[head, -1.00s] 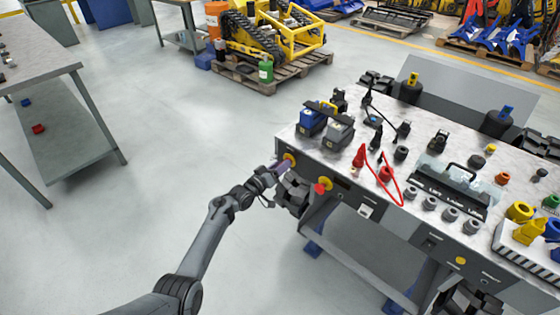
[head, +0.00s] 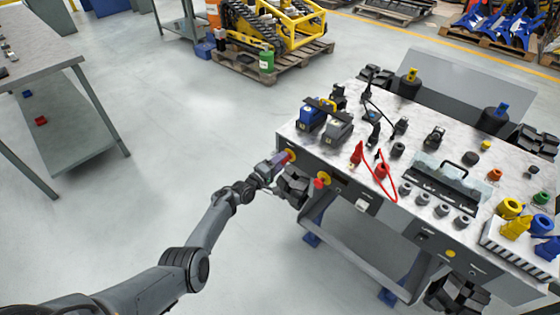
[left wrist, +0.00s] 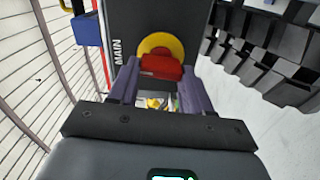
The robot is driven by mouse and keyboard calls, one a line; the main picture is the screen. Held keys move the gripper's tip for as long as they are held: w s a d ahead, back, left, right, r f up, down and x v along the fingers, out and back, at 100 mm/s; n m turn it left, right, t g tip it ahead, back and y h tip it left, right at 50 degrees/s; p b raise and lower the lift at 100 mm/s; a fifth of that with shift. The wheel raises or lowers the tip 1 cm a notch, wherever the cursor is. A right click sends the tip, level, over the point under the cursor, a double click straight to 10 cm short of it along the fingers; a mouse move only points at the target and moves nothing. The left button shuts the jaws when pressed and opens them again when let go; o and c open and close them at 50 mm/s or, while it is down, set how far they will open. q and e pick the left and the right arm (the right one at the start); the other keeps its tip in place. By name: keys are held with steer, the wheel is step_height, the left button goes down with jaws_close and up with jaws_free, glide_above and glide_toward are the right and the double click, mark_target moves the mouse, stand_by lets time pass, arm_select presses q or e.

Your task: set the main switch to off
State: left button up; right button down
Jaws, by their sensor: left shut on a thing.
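The main switch is a red handle (left wrist: 161,67) on a yellow round plate (left wrist: 155,44), on a dark panel marked MAIN. In the left wrist view the handle lies crosswise, between the two purple fingers of my left gripper (left wrist: 160,88). The fingers are shut on the handle, one at each end. In the head view the switch (head: 291,154) sits at the left end of the bench front, with my left gripper (head: 280,160) reaching it from the left. Any on or off marks cannot be read. My right gripper is not in view.
A second red knob on yellow (head: 320,182) is just right of the switch. The bench top (head: 423,158) carries batteries, red and black cables and several plugs. Open floor (head: 190,140) lies to the left.

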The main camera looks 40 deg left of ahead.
arm_select(q)
steer(key=shift+n, duration=0.5)
steer(key=o, duration=1.1)
steer(key=shift+c, duration=0.2)
steer(key=shift+s, duration=0.1)
steer(key=s+p, duration=0.6)
steer(key=s, duration=0.4)
steer(key=shift+s+a, duration=0.3)
